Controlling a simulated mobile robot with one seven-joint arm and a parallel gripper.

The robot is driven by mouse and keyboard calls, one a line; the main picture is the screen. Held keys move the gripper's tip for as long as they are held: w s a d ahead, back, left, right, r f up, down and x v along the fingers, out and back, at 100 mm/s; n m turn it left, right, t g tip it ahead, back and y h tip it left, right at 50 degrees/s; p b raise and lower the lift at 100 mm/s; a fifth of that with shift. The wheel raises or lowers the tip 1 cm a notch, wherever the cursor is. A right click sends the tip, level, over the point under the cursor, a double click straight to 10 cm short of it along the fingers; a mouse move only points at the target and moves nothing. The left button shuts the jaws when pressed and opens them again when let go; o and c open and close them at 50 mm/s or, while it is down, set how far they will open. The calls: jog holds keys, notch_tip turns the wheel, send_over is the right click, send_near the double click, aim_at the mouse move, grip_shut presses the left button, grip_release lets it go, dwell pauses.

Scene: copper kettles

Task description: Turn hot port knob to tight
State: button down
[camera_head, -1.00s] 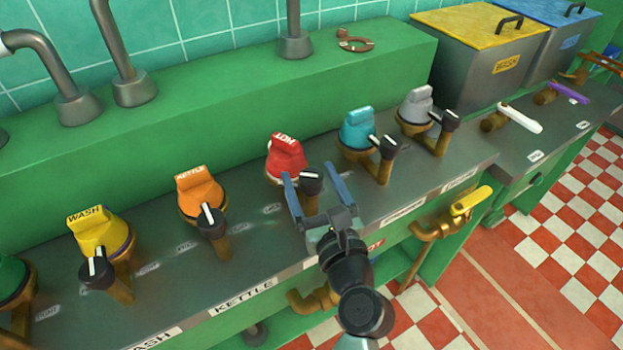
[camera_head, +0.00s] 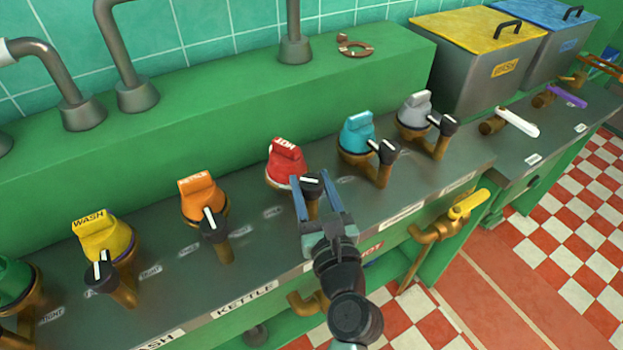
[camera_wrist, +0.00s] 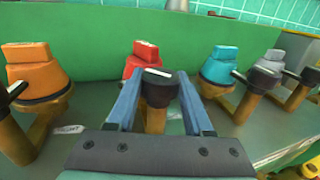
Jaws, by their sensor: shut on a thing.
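The hot port has a red cap (camera_head: 286,162) marked HOT, with a black knob (camera_head: 311,184) bearing a white pointer line on a brass post in front of it. My gripper (camera_head: 311,188) is shut on this black knob, one blue finger on each side. In the wrist view the knob (camera_wrist: 158,88) sits between the two fingers, with the red cap (camera_wrist: 141,62) behind it. The white line on the knob lies roughly crosswise, toward the right. The labels beside the knob are too small or too hidden to read.
An orange kettle port (camera_head: 203,200) stands to the left and a teal port (camera_head: 357,136) to the right, each with its own black knob. A yellow wash port (camera_head: 105,235) is further left. A yellow-handled brass tap (camera_head: 468,204) sticks out at the front right.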

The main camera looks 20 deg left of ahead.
jog(key=h+p, duration=0.1)
jog(key=m+t+p, duration=0.1)
jog(key=p, duration=0.1)
jog(key=shift+r+h, duration=0.25)
jog(key=shift+h, duration=0.15)
jog(key=shift+f+m+t+h+p, duration=0.1)
jog(key=shift+m+t+h+p, duration=0.3)
jog(key=shift+m+h+p, duration=0.35)
jog(key=shift+f+m+t+h+p, duration=0.1)
jog(key=shift+m+t+h+p, duration=0.3)
jog(key=shift+h+p, duration=0.6)
jog(key=shift+a+m+p, duration=0.1)
jog(key=shift+m+p, duration=0.25)
jog(key=shift+p, duration=0.4)
jog(key=shift+m+t+h+p, duration=0.3)
jog(key=shift+m+h+p, duration=0.4)
jog(key=shift+h+p, duration=0.55)
jog(key=shift+h, duration=0.3)
jog(key=m+h+p, duration=0.1)
jog(key=m+h, duration=0.1)
jog(key=shift+h, duration=0.3)
jog(key=shift+f+m+h, duration=0.15)
jog(key=shift+m+h, duration=0.75)
jog(key=shift+h, duration=0.5)
jog(key=shift+h+b, duration=0.3)
